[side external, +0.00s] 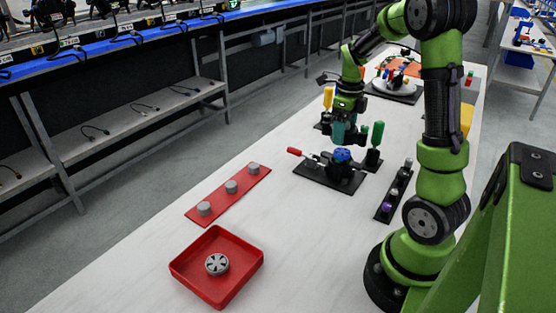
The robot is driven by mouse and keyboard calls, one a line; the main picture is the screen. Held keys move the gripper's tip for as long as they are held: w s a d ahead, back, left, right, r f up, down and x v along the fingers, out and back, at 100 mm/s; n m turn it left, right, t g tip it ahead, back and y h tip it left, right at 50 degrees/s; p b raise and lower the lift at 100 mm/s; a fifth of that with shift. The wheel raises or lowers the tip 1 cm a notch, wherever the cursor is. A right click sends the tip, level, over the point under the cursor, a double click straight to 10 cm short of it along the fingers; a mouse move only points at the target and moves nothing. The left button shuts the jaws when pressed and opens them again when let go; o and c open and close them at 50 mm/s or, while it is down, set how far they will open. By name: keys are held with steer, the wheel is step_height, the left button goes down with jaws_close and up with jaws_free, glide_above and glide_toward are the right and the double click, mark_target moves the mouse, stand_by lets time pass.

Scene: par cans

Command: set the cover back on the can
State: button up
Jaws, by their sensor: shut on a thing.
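My gripper (344,141) is over the black fixture plate in the middle of the table, its teal fingers pointing down. It is shut on a small blue round piece, which looks like the cover (342,154). The cover is right at or just above a dark body, which looks like the can (340,171), on the black plate (322,181). I cannot tell whether the cover touches the can. The fingertips and the can's top are small and partly hidden.
A red-handled clamp (295,152) is left of the can, and a green upright handle (377,135) stands close on the right. A red strip (219,204) with grey knobs and a red tray (185,266) holding a grey wheel-like disc (217,264) are nearer. A black strip (383,212) lies right.

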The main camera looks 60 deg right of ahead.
mark_target(342, 152)
steer(key=shift+s+d, duration=0.15)
steer(key=shift+f, duration=3.3)
steer(key=shift+f, duration=0.15)
steer(key=o, duration=0.7)
steer(key=shift+c, duration=0.2)
steer(key=shift+o, duration=1.3)
step_height(342, 152, up, 17)
steer(key=shift+f, duration=0.1)
